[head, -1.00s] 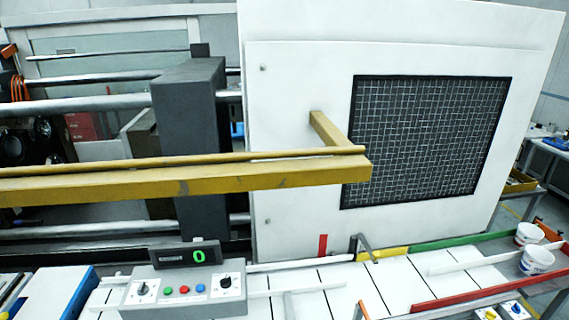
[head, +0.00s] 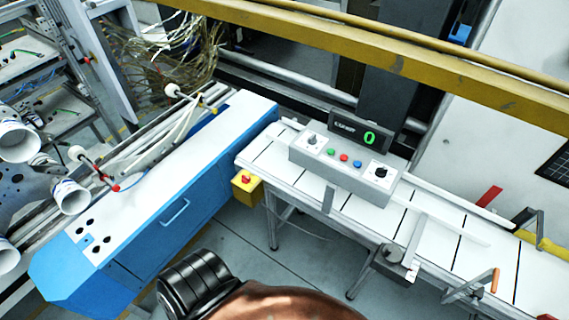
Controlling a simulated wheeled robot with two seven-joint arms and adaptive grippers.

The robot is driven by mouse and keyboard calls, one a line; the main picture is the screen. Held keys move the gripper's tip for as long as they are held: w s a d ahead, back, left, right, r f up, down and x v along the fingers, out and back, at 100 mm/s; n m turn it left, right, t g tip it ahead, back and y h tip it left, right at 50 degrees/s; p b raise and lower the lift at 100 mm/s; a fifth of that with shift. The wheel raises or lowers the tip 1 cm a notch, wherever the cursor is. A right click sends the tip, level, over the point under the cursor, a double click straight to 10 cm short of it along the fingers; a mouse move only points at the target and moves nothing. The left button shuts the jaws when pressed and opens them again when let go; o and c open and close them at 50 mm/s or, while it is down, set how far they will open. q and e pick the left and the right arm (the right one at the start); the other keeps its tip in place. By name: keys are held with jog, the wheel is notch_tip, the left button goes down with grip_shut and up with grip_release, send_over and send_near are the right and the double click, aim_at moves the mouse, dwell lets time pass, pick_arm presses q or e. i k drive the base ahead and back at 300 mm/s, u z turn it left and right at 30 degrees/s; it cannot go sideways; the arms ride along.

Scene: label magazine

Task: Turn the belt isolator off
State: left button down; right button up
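A display (head: 359,132) on top reads a green 0. I cannot tell which switch is the belt isolator. Neither gripper is in view.
A yellow box with a red button (head: 246,182) sits at the belt's left end. A blue cabinet (head: 175,215) with a white top stands to the left. A yellow beam (head: 400,65) crosses above. An orange-tipped lever (head: 494,280) is at lower right.

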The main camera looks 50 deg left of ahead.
aim_at(245, 179)
jog(key=u, duration=1.65)
jog(key=k, duration=0.4)
jog(key=u, duration=0.3)
jog(key=i, duration=0.5)
